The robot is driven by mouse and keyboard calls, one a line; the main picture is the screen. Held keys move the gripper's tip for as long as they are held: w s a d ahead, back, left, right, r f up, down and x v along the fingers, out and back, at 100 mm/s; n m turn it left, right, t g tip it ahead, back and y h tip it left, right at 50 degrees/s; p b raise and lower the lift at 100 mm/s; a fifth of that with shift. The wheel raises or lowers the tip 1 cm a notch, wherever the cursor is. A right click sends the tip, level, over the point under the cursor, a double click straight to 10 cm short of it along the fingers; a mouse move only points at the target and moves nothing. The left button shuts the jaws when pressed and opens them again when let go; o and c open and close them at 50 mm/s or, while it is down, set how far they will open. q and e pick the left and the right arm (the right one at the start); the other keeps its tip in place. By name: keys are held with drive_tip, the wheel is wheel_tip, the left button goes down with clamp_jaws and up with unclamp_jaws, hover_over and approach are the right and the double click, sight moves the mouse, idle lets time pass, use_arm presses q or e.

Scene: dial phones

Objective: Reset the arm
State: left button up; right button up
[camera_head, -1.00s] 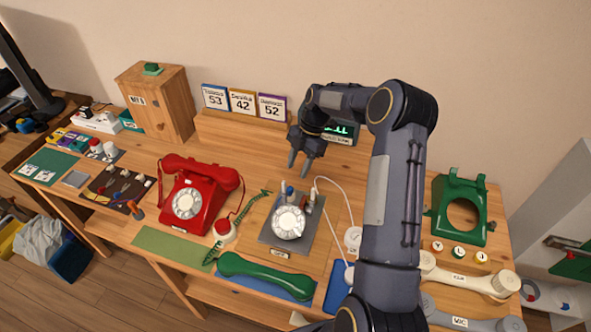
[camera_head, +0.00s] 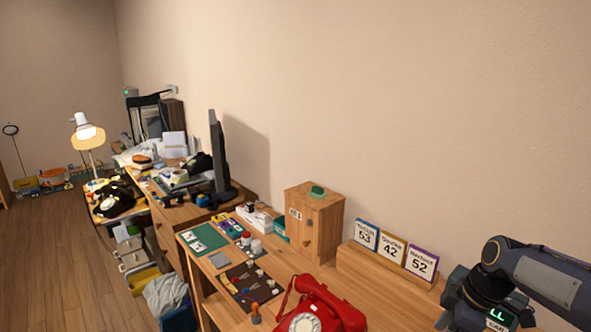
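My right arm (camera_head: 540,280) comes in at the lower right corner, over the right end of the wooden desk. Its gripper fingers are mostly cut off by the bottom edge, so their opening does not show. My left arm and gripper are out of view. A red dial phone (camera_head: 322,308) stands on the desk at the bottom, partly cut off.
A wooden box (camera_head: 314,222) and number cards (camera_head: 392,247) stand along the wall side of the desk. A dark monitor (camera_head: 218,155) stands on the farther desk. A lit lamp (camera_head: 88,132) is farther left. The wooden floor (camera_head: 60,260) at left is partly clear.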

drive_tip(key=s+a+m+t, duration=0.1)
drive_tip(key=s+a+m, duration=0.2)
drive_tip(key=s, duration=0.4)
drive_tip(key=s+a+m+t, duration=0.1)
drive_tip(key=s+a+m, duration=0.2)
drive_tip(key=s+m, duration=0.3)
drive_tip(key=s+a+r+m+t, duration=0.1)
drive_tip(key=s+a+m+t, duration=0.1)
drive_tip(key=s+m, duration=0.3)
drive_tip(key=s+a, duration=0.1)
drive_tip(key=s, duration=0.1)
drive_tip(key=shift+s+a, duration=0.25)
drive_tip(key=shift+s, duration=0.1)
